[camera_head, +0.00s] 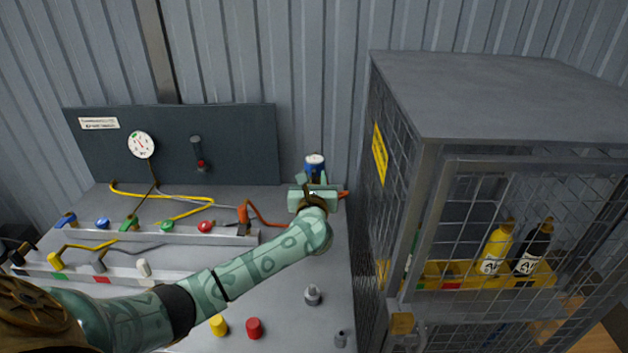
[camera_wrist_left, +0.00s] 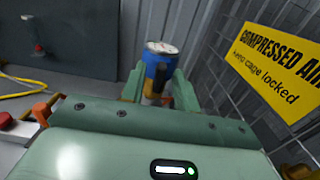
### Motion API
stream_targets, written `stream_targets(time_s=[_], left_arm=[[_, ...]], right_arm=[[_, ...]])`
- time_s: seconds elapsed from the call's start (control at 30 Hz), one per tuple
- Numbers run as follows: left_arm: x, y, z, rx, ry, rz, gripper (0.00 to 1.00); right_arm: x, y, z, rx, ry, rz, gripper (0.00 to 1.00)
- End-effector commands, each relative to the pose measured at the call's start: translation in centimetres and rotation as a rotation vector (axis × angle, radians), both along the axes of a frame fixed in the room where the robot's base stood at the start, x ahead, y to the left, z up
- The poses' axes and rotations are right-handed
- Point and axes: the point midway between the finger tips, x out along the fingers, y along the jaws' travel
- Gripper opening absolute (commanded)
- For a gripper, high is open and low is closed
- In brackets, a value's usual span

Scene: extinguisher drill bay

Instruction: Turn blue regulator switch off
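The blue regulator (camera_head: 315,160) is a small upright blue cylinder with a white top at the back right of the bench, beside the cage. In the left wrist view the blue regulator (camera_wrist_left: 153,62) shows a dark lever-like part (camera_wrist_left: 163,77) on its front, which I take to be its switch. My left gripper (camera_head: 315,182) is just in front of the regulator and hides its lower part. In the left wrist view the gripper (camera_wrist_left: 160,88) has its fingers apart, one on each side of the regulator's front. I cannot tell whether they touch it. My right gripper is not in view.
A wire cage (camera_head: 425,190) holding yellow and black bottles stands close on the right. An orange hose (camera_head: 262,215) runs beside the gripper. Valve rails (camera_head: 150,235) fill the bench's left. A gauge panel (camera_head: 235,140) stands behind.

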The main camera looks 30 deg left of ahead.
Motion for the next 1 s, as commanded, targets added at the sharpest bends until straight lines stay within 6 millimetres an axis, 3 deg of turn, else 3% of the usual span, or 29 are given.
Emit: stream_targets(time_s=[0.2,0.33,0.73,1.0], left_arm=[[0.0,0.0,0.0,0.001,0.001,0.0,0.31],[0.0,0.0,0.0,0.001,0.001,0.0,0.0],[0.0,0.0,0.1,0.03,0.02,0.0,0.0],[0.0,0.0,0.3,0.162,0.101,0.001,0.0]], right_arm=[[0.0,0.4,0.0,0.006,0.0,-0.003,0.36],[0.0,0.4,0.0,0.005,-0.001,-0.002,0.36],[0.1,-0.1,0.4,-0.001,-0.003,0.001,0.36],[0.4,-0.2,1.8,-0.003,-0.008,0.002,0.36]])
